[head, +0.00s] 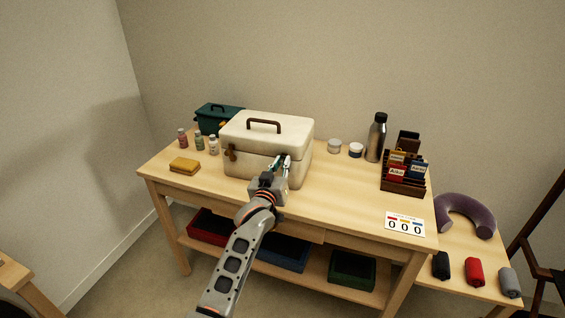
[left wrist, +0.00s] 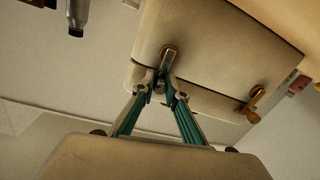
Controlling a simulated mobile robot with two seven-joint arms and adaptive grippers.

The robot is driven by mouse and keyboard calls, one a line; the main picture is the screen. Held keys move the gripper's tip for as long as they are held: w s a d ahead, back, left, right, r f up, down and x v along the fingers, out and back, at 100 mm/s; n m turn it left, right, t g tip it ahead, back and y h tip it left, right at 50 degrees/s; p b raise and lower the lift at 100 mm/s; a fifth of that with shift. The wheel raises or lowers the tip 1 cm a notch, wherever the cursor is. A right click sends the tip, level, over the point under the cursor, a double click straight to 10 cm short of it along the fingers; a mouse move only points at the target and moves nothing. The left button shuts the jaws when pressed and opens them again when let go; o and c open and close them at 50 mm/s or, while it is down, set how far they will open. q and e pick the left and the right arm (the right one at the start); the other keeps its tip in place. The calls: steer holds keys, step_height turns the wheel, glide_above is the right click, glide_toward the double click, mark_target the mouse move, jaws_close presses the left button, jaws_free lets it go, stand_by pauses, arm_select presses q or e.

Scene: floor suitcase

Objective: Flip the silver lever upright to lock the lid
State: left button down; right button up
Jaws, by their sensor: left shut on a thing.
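The cream case (head: 240,163) stands on the table with its lid (head: 290,126) down and a brown handle on top. The silver lever (left wrist: 167,63) hangs from a round brass pivot on the case front, in the left wrist view. My left gripper (head: 283,160) is at the right part of the case front. In the left wrist view, my left gripper (left wrist: 160,86) has its fingertips shut on the free end of the lever. In the head view the gripper hides most of the lever, so its tilt is unclear there. My right gripper is out of view.
A brass latch (left wrist: 256,102) sits on the other side of the case front. Small bottles (head: 199,141) and a yellow block (head: 184,165) stand left; jars, a steel bottle (head: 376,138) and a rack (head: 403,178) stand right. The table front beside the case is clear.

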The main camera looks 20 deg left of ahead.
arm_select(q)
steer(key=c, duration=2)
jaws_free()
steer(key=shift+a, duration=0.1)
steer(key=s, duration=1.2)
steer(key=shift+d+r, duration=0.1)
steer(key=shift+d, duration=0.25)
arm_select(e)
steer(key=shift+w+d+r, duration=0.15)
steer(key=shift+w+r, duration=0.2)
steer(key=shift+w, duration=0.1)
